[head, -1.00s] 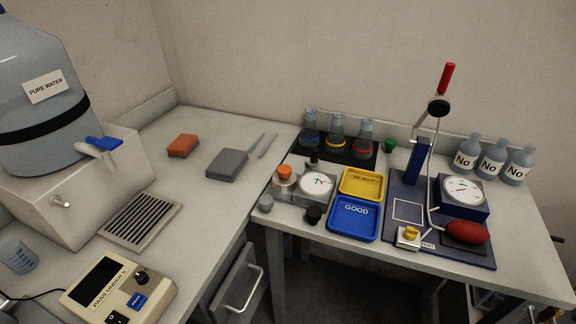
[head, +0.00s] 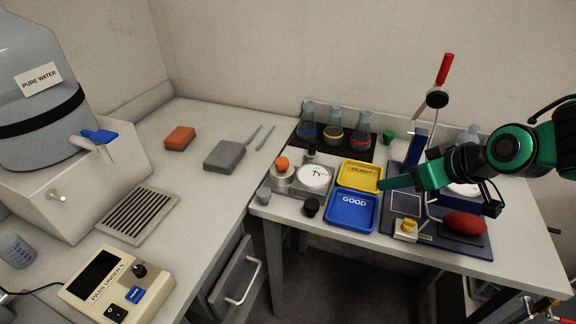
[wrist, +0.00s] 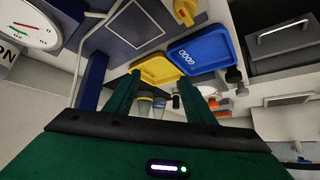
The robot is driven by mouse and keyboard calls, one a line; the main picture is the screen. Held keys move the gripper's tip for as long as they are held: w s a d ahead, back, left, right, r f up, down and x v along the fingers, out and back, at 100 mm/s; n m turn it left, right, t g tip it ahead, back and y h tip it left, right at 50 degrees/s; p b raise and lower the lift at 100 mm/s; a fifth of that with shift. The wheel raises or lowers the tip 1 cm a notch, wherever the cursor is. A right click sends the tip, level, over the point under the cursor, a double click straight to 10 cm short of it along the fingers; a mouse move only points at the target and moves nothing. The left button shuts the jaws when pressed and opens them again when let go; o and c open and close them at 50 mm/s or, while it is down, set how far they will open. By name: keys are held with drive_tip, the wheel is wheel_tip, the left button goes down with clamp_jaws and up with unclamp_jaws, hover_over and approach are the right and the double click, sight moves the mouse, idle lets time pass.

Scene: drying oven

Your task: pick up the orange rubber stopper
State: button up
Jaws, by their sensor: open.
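The orange rubber stopper (head: 282,163) sits on top of a small metal cylinder, left of the round white dial, on the right-hand table in the head view. My gripper (head: 382,184) is open with nothing visible between its fingers. It is over the yellow and blue trays, well to the right of the stopper. In the wrist view my gripper's two green fingers (wrist: 164,78) point toward the trays. Small orange shapes show beyond the right finger there; I cannot tell which is the stopper.
A grey stopper (head: 263,196), a black stopper (head: 311,207) and a green stopper (head: 388,137) are on the table. Flasks (head: 335,130) stand behind. The yellow tray (head: 376,170) and blue GOOD tray (head: 353,223) are beside the dial. A tall red-handled stand (head: 438,98) rises near my arm.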

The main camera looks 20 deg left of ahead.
sight(283, 161)
drive_tip(key=a+n+y, duration=0.1)
drive_tip(key=a+y, duration=0.1)
drive_tip(key=a, duration=0.4)
drive_tip(key=s+a+n+y, duration=0.1)
drive_tip(key=a+n+y, duration=0.1)
drive_tip(key=a, duration=0.5)
drive_tip(key=a+n+y, duration=0.2)
drive_tip(key=a, duration=0.5)
drive_tip(key=shift+s+f, duration=0.15)
drive_tip(key=shift+y, duration=0.3)
drive_tip(key=shift+x, duration=5.2)
drive_tip(key=c, duration=1.2)
drive_tip(key=shift+w+r+t, duration=0.25)
drive_tip(key=shift+r+t, duration=0.05)
